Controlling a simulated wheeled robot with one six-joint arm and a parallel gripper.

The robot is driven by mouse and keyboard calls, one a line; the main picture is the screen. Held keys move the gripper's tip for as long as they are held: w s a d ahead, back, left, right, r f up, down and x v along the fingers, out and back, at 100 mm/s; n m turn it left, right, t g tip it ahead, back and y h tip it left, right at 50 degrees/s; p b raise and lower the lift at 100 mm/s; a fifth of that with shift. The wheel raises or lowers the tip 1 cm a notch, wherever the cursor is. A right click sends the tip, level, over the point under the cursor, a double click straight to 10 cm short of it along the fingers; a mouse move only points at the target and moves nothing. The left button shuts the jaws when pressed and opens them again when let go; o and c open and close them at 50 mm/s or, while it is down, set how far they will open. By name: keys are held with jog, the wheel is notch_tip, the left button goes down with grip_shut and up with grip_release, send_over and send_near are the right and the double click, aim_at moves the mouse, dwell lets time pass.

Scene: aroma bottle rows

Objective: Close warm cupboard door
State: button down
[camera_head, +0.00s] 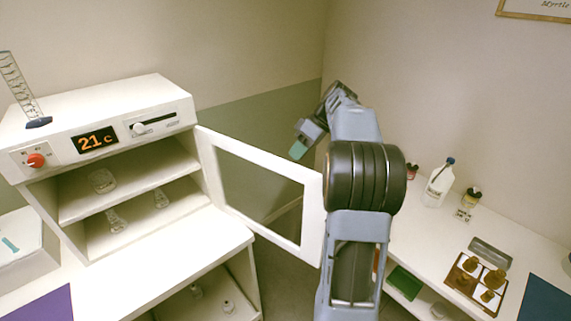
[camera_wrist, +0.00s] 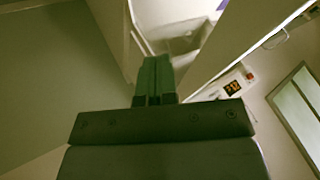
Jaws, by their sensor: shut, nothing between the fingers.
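The warm cupboard (camera_head: 95,100) is a white cabinet at the left of the head view, with an orange "21 c" display, a red knob and a slider. Its white framed door (camera_head: 312,225) with a clear pane stands wide open, hinged on the cupboard's right side. My gripper (camera_head: 298,151) shows above the door's top edge near its free end, seemingly on the far side. I cannot tell whether it touches the door. In the wrist view the green fingers (camera_wrist: 154,75) are together and empty. The display also shows there (camera_wrist: 233,87).
Several glass pieces stand on the cupboard's shelves. My arm covers part of the door's free edge. The right-hand counter (camera_head: 440,235) holds a white bottle (camera_head: 439,184), a small jar (camera_head: 467,205) and a brown tray (camera_head: 462,281) with amber pieces.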

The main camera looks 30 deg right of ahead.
aim_at(286, 165)
jog(key=a, duration=0.1)
jog(key=a+f, duration=0.1)
jog(key=s+a+p, duration=0.1)
jog(key=shift+a+f, duration=0.2)
jog(key=shift+a, duration=0.15)
jog(key=shift+s+a+f, duration=0.1)
jog(key=shift+s+a, duration=0.15)
jog(key=shift+a, duration=0.3)
